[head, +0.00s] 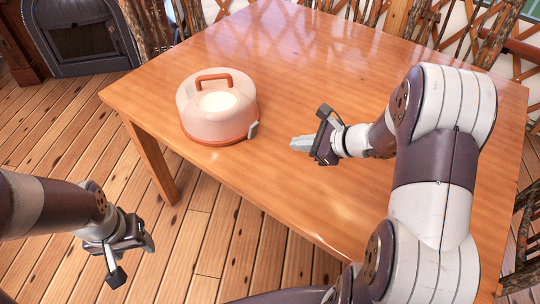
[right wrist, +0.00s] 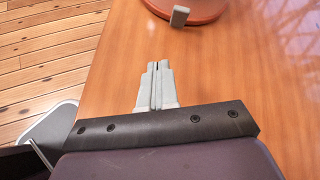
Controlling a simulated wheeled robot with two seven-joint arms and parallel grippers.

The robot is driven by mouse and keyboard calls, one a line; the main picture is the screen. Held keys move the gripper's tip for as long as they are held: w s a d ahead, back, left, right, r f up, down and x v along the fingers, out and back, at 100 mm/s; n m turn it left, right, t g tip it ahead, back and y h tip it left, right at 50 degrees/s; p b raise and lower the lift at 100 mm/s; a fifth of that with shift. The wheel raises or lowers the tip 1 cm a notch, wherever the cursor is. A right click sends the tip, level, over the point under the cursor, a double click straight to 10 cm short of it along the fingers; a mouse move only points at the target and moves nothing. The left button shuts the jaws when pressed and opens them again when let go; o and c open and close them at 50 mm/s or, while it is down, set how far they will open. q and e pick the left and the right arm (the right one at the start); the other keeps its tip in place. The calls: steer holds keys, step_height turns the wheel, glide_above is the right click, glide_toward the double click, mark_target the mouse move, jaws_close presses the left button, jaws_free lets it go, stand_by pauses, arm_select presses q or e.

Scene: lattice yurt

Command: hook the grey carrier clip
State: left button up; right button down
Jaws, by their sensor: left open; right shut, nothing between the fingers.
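The cake carrier (head: 216,108) stands on the wooden table, with a pale dome, a brown handle on top and an orange-brown base. Its grey clip (head: 253,130) sits at the base's right side in the head view. In the right wrist view the grey clip (right wrist: 180,16) shows at the top, at the edge of the carrier base (right wrist: 200,6). My right gripper (head: 296,144) is shut and empty over the table, right of the clip and apart from it. Its fingers (right wrist: 157,70) point toward the carrier. My left gripper (head: 134,262) is open and empty, low beside the table over the floor.
The table (head: 330,60) is otherwise bare, with free room around the carrier. Its left edge lies close to the carrier. A dark stove (head: 88,42) stands at the back left. Wooden chairs (head: 490,40) stand behind and to the right of the table.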

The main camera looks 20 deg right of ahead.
steer(key=m+t, duration=0.1)
steer(key=m, duration=0.3)
steer(key=m+b, duration=0.1)
glide_toward(255, 128)
steer(key=f, duration=0.3)
steer(key=shift+w+a+f+h, duration=0.15)
steer(key=shift+a+f+h, duration=0.15)
steer(key=shift+f+h, duration=0.1)
steer(key=w, duration=0.1)
steer(key=w+a, duration=0.2)
steer(key=shift+r, duration=0.3)
arm_select(q)
steer(key=shift+w+d+r, duration=0.1)
steer(key=shift+w+d, duration=0.05)
steer(key=shift+w, duration=0.05)
arm_select(e)
steer(key=shift+w+a+r, duration=0.1)
steer(key=shift+w+a, duration=0.15)
steer(key=shift+w, duration=0.15)
